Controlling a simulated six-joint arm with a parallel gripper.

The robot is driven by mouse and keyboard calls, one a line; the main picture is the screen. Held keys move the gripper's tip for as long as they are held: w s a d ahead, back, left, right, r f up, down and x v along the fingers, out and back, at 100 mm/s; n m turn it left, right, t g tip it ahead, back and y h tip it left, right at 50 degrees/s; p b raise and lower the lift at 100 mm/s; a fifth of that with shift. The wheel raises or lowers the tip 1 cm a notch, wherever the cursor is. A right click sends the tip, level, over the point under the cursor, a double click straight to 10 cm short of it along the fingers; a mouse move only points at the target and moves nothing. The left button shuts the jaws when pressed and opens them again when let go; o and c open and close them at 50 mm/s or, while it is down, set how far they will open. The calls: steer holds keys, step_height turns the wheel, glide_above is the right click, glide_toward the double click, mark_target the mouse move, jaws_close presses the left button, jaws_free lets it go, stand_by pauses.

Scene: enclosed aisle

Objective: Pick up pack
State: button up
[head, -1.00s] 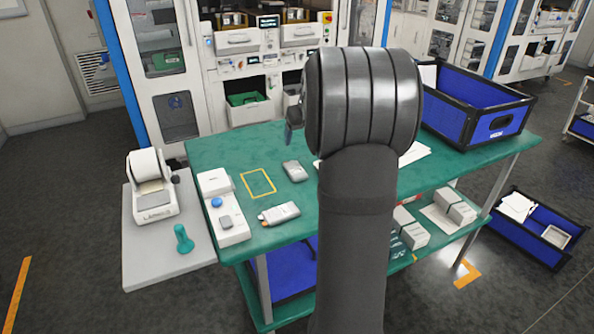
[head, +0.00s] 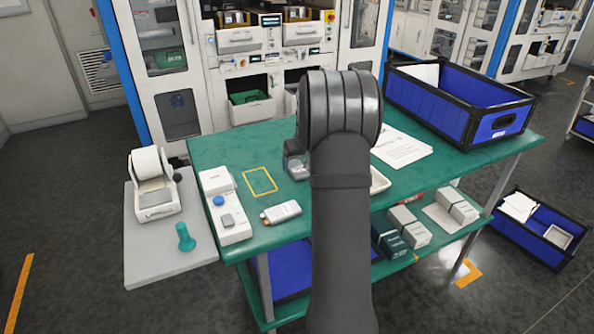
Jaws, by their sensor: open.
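A small grey pack (head: 296,171) lies on the green table, right of the yellow outlined square; it is partly hidden behind my gripper and arm. My gripper (head: 291,154) shows only in part at the left of my dark wrist. It is open, close above or around the pack's far end; whether it touches the pack cannot be told. A second pale grey pack (head: 281,212) with an orange end lies nearer the table's front edge, clear of my gripper.
A white device with a blue button (head: 225,207) stands at the table's left end. The yellow outline (head: 260,181) is empty. Papers (head: 402,149), a white tray (head: 379,182) and a blue crate (head: 455,125) are at the right. A label printer (head: 153,186) stands left.

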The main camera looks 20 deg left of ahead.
mark_target(297, 170)
steer(key=x, duration=0.2)
steer(key=shift+w+f, duration=0.1)
steer(key=shift+f, duration=0.2)
steer(key=c, duration=1.1)
steer(key=shift+r, duration=0.1)
